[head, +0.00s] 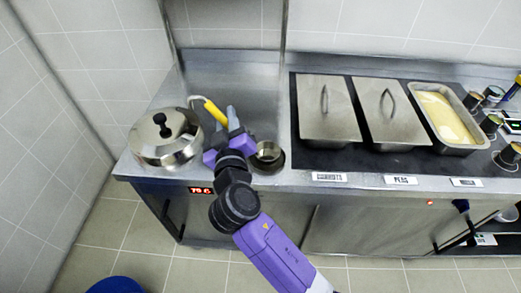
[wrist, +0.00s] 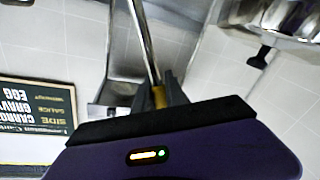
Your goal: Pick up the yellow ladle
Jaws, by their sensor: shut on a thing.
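The yellow ladle (head: 213,111) shows in the head view at the left part of the steel counter, its yellow handle slanting down to my gripper (head: 230,118). In the wrist view the ladle's metal shaft (wrist: 143,40) runs up from a short yellow part (wrist: 159,97) between the fingers of my gripper (wrist: 160,92). My gripper is shut on the ladle's handle. The ladle's bowl is not clearly seen in either view.
A lidded steel pot (head: 166,145) stands just left of the ladle. A small metal cup (head: 267,153) stands right of my gripper. Two lidded pans (head: 325,108) (head: 390,112) and an open pan of yellow food (head: 447,118) are farther right. A wall lies behind.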

